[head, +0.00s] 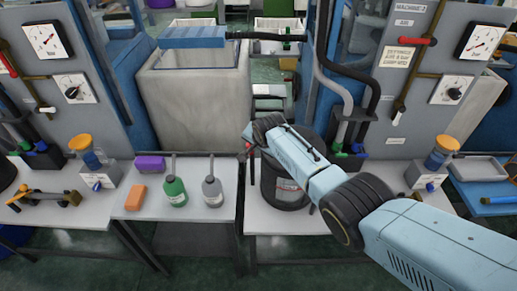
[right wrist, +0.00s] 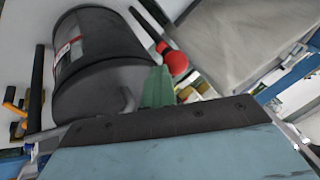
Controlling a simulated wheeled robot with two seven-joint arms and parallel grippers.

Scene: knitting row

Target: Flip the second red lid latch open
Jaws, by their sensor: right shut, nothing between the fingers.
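A dark grey drum (head: 283,192) with a pale label stands on the white table, partly hidden behind my right arm. It also shows in the right wrist view (right wrist: 85,45), with its flat end facing the gripper. A red-tipped latch handle (right wrist: 177,62) sticks out beside the drum's end, close to the fingers. In the head view a small red part (head: 248,147) shows at the drum's left edge. My right gripper's green fingers (right wrist: 158,86) are shut and empty, near the red handle; I cannot tell if they touch. My left gripper is out of view.
On the left table stand a green bottle (head: 175,191), a grey bottle (head: 212,190), an orange block (head: 135,197) and a purple block (head: 149,164). A large concrete-like tank (head: 205,105) stands behind. Grey gauge panels (head: 50,60) flank it.

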